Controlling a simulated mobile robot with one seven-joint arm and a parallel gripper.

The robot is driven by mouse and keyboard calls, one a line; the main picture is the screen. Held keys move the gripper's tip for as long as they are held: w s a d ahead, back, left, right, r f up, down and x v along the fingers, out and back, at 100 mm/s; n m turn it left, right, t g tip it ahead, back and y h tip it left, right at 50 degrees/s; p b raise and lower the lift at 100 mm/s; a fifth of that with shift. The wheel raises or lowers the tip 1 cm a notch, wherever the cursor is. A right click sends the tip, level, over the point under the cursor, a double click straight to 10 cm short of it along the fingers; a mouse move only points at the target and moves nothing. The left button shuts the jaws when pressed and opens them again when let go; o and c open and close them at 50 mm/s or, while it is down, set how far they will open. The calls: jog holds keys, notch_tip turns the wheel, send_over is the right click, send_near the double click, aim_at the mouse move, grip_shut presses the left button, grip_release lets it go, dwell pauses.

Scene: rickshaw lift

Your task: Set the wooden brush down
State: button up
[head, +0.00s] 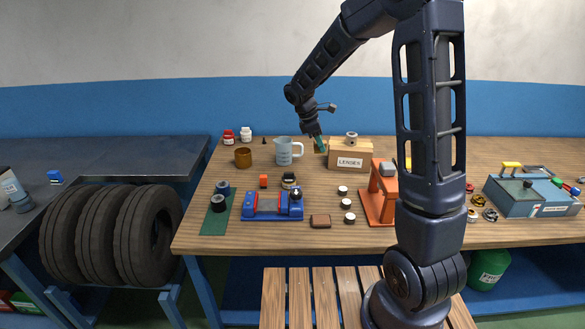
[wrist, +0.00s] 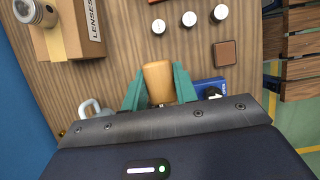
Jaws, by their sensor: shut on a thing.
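The wooden brush shows in the wrist view as a short, rounded tan wooden piece (wrist: 158,76) between my gripper's two green fingers. My gripper (wrist: 158,92) is shut on it. In the head view my gripper (head: 319,144) points down over the back of the workbench, between the pale blue jug and the LENSES box. The brush is mostly hidden there by the fingers. Its lower end and any bristles cannot be made out. I cannot tell whether it touches the bench top.
The LENSES box (head: 350,154) stands just right of my gripper, and the jug (head: 287,151) just left. A blue device (head: 272,205), an orange press (head: 378,199) and several small white-topped cylinders stand nearer the front. Bare bench top (head: 312,177) lies in front of my gripper.

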jog(key=shift+a+r, duration=0.2)
jog(key=shift+a, duration=0.05)
jog(key=s+a+n+t+y, duration=0.15)
jog(key=s+a+n, duration=0.45)
jog(key=a, duration=0.6)
jog(key=s+a+n+t+y, duration=0.15)
jog(key=s+a+n, duration=0.45)
jog(key=a, duration=0.7)
jog(key=s+a+n+t+y, duration=0.15)
jog(key=s+a+n, duration=0.45)
jog(key=a, duration=0.6)
jog(key=f, duration=1.9)
jog(key=shift+a+f, duration=0.25)
jog(key=shift+f, duration=0.2)
jog(key=o, duration=1)
jog(key=shift+c, duration=0.2)
jog(key=shift+r, duration=0.1)
jog(key=v, duration=1.2)
